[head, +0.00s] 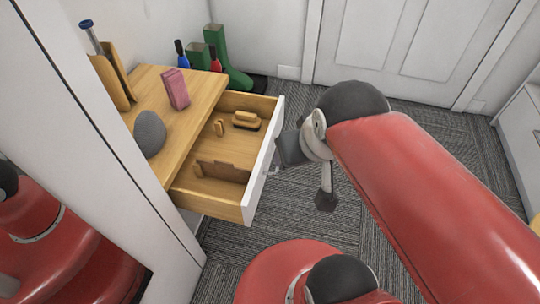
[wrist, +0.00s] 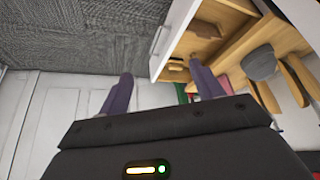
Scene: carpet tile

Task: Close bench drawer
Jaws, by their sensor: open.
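The bench drawer (head: 264,160) is pulled well out of the wooden bench (head: 205,92). It has a white front, wooden sides and a small grey handle. It also shows in the wrist view (wrist: 172,38), rotated, with its open inside in sight. My gripper (wrist: 162,90) is open, its two fingers wide apart with nothing between them. In the wrist view the right finger overlaps the drawer's near edge; I cannot tell whether it touches. In the head view my wrist is just right of the drawer front, and the fingers are hard to make out.
Brushes (head: 246,120) and a brown flat item (head: 222,171) lie inside the drawer. A grey rounded object (head: 150,134) and a pink block (head: 176,89) stand on the bench. Green boots (head: 232,62) stand behind.

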